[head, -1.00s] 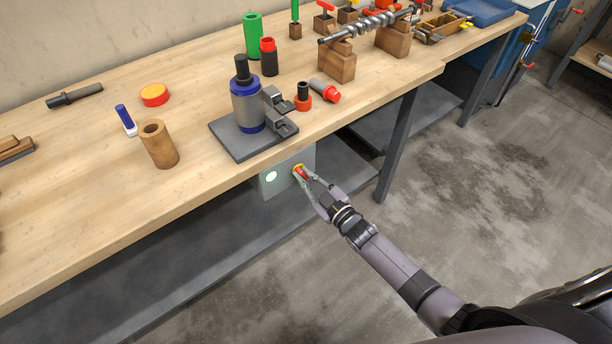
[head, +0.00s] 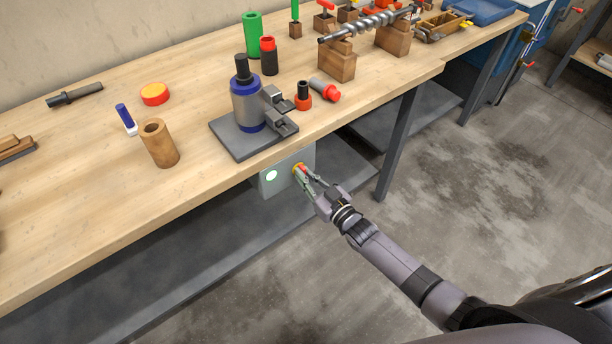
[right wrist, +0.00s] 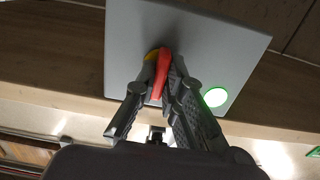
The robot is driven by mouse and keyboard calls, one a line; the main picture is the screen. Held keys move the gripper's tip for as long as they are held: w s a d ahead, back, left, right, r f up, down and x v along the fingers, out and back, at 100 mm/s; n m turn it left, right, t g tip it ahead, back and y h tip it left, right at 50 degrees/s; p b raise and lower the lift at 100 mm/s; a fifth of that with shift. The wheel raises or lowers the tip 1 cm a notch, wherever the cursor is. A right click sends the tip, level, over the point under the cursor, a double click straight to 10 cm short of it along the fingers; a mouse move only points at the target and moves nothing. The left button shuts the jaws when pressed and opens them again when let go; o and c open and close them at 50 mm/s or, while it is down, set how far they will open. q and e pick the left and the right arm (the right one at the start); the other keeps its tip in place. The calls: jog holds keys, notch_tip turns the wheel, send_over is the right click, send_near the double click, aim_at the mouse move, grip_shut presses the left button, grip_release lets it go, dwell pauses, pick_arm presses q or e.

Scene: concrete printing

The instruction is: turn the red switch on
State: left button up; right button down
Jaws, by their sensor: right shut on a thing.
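The red switch (right wrist: 161,72) has a red handle on a yellow base, on the face of a grey box (head: 309,158) under the front edge of the workbench. The switch shows small in the head view (head: 301,167). My right gripper (head: 305,176) is shut on the red handle, with one finger on each side of it in the right wrist view (right wrist: 163,85). A round light (head: 271,175) on the box glows pale green; it is bright green-rimmed in the right wrist view (right wrist: 215,97). The fingers partly hide the handle. My left gripper is not in view.
The wooden workbench (head: 80,215) overhangs the box. A blue and grey cylinder on a plate (head: 250,130) stands above it. A lower shelf (head: 190,275) and a table leg (head: 398,145) are near. The floor at right is clear.

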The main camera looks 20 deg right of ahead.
jog(key=shift+f, duration=0.1)
jog(key=c, duration=1.7)
grip_release()
jog(key=shift+s, duration=0.1)
jog(key=v, duration=1.2)
